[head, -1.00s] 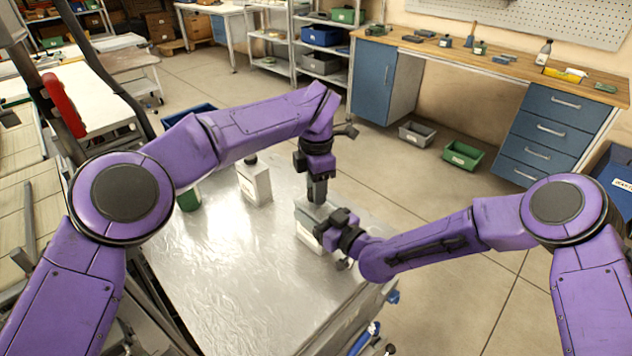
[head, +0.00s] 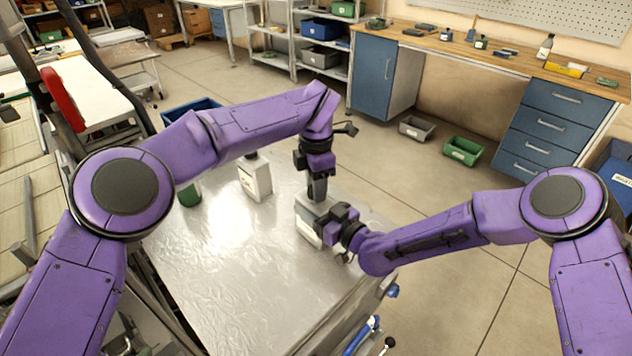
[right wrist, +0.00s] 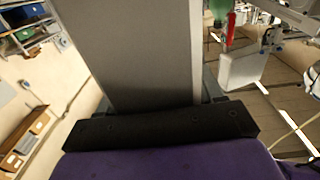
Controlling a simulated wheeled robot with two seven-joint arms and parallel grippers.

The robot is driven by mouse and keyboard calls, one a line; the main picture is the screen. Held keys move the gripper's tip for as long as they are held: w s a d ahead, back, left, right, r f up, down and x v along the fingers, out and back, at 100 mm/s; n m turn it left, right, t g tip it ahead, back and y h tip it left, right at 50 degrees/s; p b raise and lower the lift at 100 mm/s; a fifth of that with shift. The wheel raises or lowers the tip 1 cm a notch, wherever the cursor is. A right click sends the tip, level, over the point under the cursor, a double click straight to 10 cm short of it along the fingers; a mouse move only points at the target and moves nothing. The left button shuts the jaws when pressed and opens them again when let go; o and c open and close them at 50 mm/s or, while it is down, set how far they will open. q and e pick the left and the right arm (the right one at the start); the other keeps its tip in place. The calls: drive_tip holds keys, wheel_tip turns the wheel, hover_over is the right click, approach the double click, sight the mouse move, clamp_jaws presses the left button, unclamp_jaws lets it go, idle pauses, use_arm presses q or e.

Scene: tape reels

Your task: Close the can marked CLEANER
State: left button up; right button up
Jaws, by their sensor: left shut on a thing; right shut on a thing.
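A pale grey rectangular can with a white label (head: 306,229) stands on the metal-topped table; the label's words are too small to read. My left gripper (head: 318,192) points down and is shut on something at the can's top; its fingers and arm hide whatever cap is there. My right gripper (head: 324,226) is shut on the can's body from the right side. In the right wrist view a broad grey face of the can (right wrist: 130,50) fills the upper middle, between the fingers.
A white can with a dark cap (head: 256,180) and a green can (head: 190,195) stand farther left on the metal-topped table (head: 230,290). The table's front is bare. A workbench (head: 470,52) and a green bin (head: 463,151) are beyond.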

use_arm(q)
drive_tip(key=shift+f, duration=0.1)
drive_tip(key=m, duration=0.5)
drive_tip(key=shift+m, duration=0.3)
drive_tip(key=m, duration=1.7)
drive_tip(key=shift+a, duration=0.1)
drive_tip(key=o, duration=1)
